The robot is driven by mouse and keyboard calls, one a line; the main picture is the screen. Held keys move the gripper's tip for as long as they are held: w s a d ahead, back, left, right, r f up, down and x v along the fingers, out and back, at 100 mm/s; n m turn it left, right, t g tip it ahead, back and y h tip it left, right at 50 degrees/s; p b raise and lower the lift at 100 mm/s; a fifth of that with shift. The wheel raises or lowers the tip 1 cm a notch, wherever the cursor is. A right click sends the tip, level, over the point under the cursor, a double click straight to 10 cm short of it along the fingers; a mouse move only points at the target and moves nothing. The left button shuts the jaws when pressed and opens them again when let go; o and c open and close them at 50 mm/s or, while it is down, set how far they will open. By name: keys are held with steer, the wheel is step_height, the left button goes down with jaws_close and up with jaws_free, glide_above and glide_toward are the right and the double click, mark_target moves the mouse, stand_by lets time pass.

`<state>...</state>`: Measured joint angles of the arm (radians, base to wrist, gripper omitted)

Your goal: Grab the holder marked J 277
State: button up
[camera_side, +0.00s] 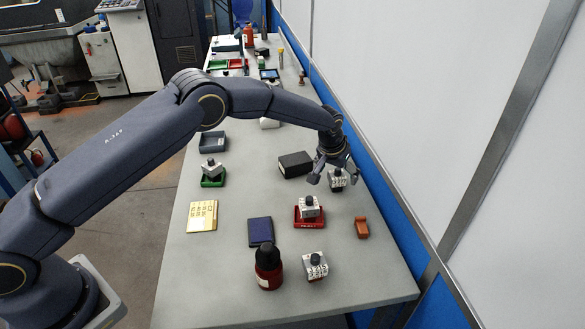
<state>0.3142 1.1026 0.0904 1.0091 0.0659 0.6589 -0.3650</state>
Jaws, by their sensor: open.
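Several silvery block-shaped holders with dark tops and small markings stand on the bench. One holder (338,181) is at the right, close to the wall side, directly by my gripper (333,175). My gripper is open, pointing down, with its fingers to either side of that holder in the picture; I cannot tell whether they touch it. Another holder (309,207) sits on a red tray (311,224), one (315,266) stands on the bare bench at the front, and one (211,169) sits on a green tray (213,183) at the left. The markings are too small to read, so I cannot tell which is J 277.
A dark red bottle (268,271) with a black cap stands front centre. Nearby are a dark blue book-like block (260,231), a yellow box (202,216), an orange-brown piece (361,228), a black box (295,164) and a blue-grey tray (212,141). The bench's middle is clear.

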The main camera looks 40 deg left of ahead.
steer(key=shift+w+f, duration=0.15)
steer(key=shift+f, duration=0.25)
steer(key=shift+c, duration=0.3)
steer(key=c, duration=1.3)
steer(key=shift+r, duration=0.1)
steer(key=shift+c, duration=0.8)
